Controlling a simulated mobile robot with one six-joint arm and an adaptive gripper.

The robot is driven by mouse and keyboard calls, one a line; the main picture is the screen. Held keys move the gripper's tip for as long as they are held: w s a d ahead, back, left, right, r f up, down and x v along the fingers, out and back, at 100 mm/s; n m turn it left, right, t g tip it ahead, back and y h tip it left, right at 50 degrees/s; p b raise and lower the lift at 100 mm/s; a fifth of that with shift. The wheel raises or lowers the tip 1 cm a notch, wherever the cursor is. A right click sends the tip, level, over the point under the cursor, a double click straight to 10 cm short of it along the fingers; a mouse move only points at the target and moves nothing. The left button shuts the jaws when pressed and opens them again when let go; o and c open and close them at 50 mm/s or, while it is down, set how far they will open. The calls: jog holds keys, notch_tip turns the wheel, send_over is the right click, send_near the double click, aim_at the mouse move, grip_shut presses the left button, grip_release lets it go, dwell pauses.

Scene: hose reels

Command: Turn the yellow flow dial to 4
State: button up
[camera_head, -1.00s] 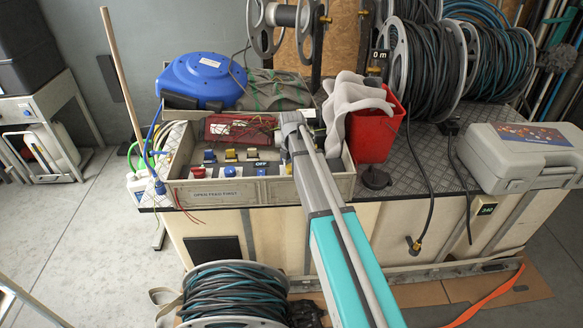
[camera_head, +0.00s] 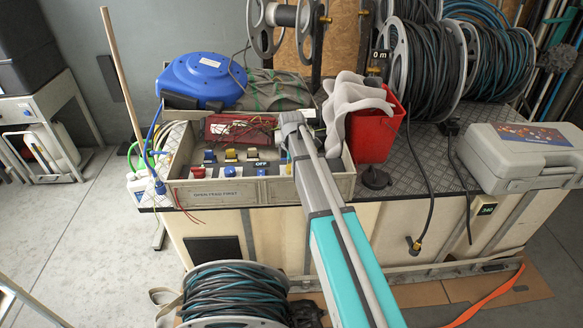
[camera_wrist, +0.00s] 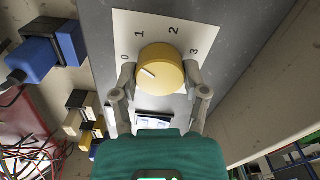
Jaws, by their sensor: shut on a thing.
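The yellow flow dial (camera_wrist: 168,66) sits on a white scale plate (camera_wrist: 150,22) in the wrist view. The numbers 0, 1, 2 and 3 show around it; no 4 is visible. The dial's pale pointer mark lies on its left side and points roughly toward the 0. My gripper (camera_wrist: 160,76) is shut on the dial, with one finger at its left side and one at its right. In the head view my arm reaches into the right end of the grey control tray (camera_head: 210,194), and it hides the dial there.
The tray also holds blue, yellow and black switches and red wires. A red bin (camera_head: 372,135) with a grey glove (camera_head: 352,105) stands just right of my arm. A blue reel (camera_head: 203,78) lies behind the tray, and a grey case (camera_head: 520,157) sits at the right.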

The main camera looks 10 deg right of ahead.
jog(key=m, duration=0.5)
jog(key=shift+m, duration=0.3)
jog(key=m, duration=1.3)
jog(key=shift+m, duration=0.3)
jog(key=m, duration=0.7)
jog(key=shift+s, duration=0.1)
jog(key=m, duration=0.7)
